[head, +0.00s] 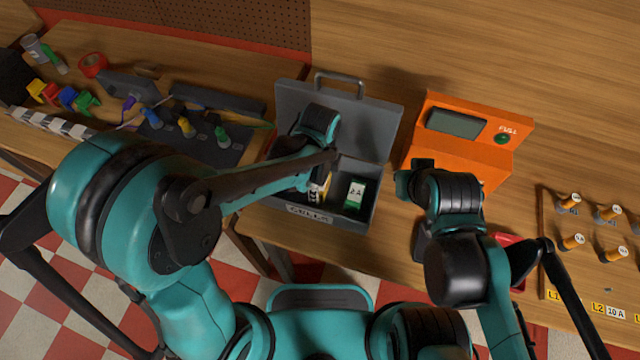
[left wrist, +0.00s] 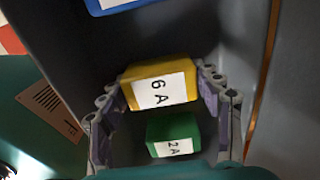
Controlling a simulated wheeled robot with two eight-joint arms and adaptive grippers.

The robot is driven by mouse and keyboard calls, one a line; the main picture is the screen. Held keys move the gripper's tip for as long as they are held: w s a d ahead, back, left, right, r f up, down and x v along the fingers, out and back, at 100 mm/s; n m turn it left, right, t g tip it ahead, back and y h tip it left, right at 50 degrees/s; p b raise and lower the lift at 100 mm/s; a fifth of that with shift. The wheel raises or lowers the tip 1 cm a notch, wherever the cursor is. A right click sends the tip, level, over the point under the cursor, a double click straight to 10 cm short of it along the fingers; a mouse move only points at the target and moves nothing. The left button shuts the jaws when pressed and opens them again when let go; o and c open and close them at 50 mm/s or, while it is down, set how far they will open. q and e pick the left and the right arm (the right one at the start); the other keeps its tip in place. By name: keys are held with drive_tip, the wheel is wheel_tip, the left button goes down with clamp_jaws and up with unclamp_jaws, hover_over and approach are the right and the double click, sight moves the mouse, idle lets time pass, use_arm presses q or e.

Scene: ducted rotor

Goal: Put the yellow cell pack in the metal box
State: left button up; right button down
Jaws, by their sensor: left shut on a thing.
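The grey metal box (head: 345,222) stands on the bench with its lid raised at the back. The yellow cell pack (left wrist: 160,83), labelled 6 A, is between the two fingers of my left gripper (left wrist: 165,95), which is shut on it. In the head view my left gripper (head: 318,186) is inside or just over the box opening, and my arm covers most of the pack. A green cell pack (head: 355,194) is in the box; it also shows in the left wrist view (left wrist: 173,135). My right gripper (head: 412,178) is by the orange device, its jaws unclear.
An orange device (head: 465,122) with a screen stands right of the box. A blue-edged item with a white label (left wrist: 115,4) shows at the wrist view's top. A wooden board with several fuses (head: 590,225) lies at right. Tools (head: 185,127) lie on the left bench.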

use_arm(q)
drive_tip(key=shift+r, duration=0.1)
drive_tip(key=o, duration=0.9)
drive_tip(key=shift+f, duration=0.2)
drive_tip(key=o, duration=0.4)
drive_tip(key=shift+o, duration=0.2)
drive_tip(key=shift+r, duration=0.15)
